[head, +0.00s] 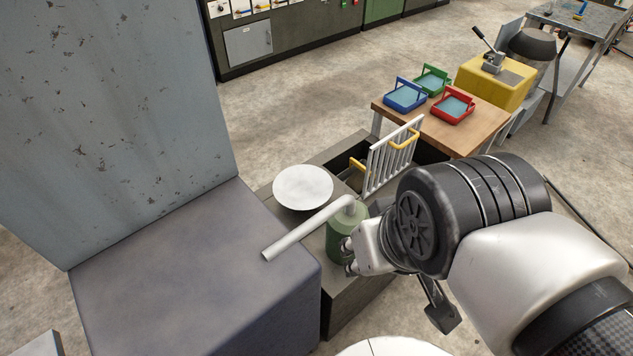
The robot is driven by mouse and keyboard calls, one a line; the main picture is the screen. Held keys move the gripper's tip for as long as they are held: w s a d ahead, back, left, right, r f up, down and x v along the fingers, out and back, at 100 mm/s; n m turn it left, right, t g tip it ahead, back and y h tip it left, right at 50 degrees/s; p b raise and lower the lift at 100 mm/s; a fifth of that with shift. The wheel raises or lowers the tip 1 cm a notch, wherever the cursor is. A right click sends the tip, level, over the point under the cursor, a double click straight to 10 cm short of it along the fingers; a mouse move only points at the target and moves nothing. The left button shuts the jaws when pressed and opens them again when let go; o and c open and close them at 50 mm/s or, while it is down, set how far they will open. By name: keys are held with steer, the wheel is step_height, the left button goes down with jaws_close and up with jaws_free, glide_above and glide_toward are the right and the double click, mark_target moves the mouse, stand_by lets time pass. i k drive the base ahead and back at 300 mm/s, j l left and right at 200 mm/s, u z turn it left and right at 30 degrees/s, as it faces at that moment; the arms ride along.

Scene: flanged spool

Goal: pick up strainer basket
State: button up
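No thing in the head view is clearly marked as the strainer basket. Three small open baskets or trays with raised handles, one blue (405,96), one green (433,80) and one red (453,108), sit on a wooden-topped table (465,138). I cannot tell whether one of them is the strainer basket. My gripper (349,257) is low in the middle, beside a green cylinder (335,238) with a pale bent pipe (305,230) on top. My arm partly covers the gripper, and I cannot tell its opening or whether it touches the cylinder.
A white round disc (303,187) and a white barred rack (388,160) with yellow handles stand by a dark pit. A large grey block (200,280) is at left. A yellow block (496,82) stands beyond the wooden table. Concrete floor (300,110) is clear behind.

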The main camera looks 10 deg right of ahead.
mark_target(353, 177)
steer(key=z, duration=0.6)
steer(key=u, duration=0.55)
steer(key=i+l+u, duration=0.2)
steer(key=l, duration=0.25)
steer(key=i+l+u, duration=0.2)
steer(key=l, duration=0.3)
steer(key=i+l+u, duration=0.15)
steer(key=l, duration=0.35)
steer(key=l+u, duration=0.2)
steer(key=l, duration=0.35)
steer(key=i+l+u, duration=0.2)
steer(key=l, duration=1.15)
